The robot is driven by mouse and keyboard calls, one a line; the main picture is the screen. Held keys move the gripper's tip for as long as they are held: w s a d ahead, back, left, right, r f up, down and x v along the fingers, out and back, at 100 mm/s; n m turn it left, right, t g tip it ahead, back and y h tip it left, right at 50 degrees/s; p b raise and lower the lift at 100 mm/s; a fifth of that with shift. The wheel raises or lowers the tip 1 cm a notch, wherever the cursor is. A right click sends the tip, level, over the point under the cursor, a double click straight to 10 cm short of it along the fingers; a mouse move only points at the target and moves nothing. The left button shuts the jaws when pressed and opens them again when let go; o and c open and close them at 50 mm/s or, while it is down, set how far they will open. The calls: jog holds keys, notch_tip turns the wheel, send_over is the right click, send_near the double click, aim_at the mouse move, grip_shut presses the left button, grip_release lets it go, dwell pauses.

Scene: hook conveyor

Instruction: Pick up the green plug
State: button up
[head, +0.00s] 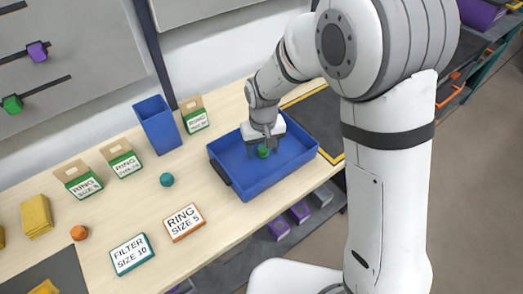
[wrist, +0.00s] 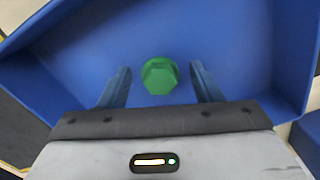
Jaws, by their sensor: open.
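The green plug (head: 263,152) has a hexagonal head and sits in the blue tray (head: 233,177). In the wrist view the green plug (wrist: 159,76) lies between the two fingers, with a gap on each side. My gripper (head: 263,150) reaches down into the tray over the plug. In the wrist view my gripper (wrist: 160,85) is open, its blue-grey fingers apart and empty. The tray floor (wrist: 195,30) around the plug is bare.
A tall blue bin (head: 158,125) and labelled ring boxes (head: 124,160) stand left of the tray. A teal piece (head: 166,180), an orange piece (head: 79,233) and label cards (head: 184,222) lie on the wooden table. The tray walls rise around my gripper.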

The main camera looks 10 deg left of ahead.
jog(key=shift+c, duration=0.3)
jog(key=c, duration=1)
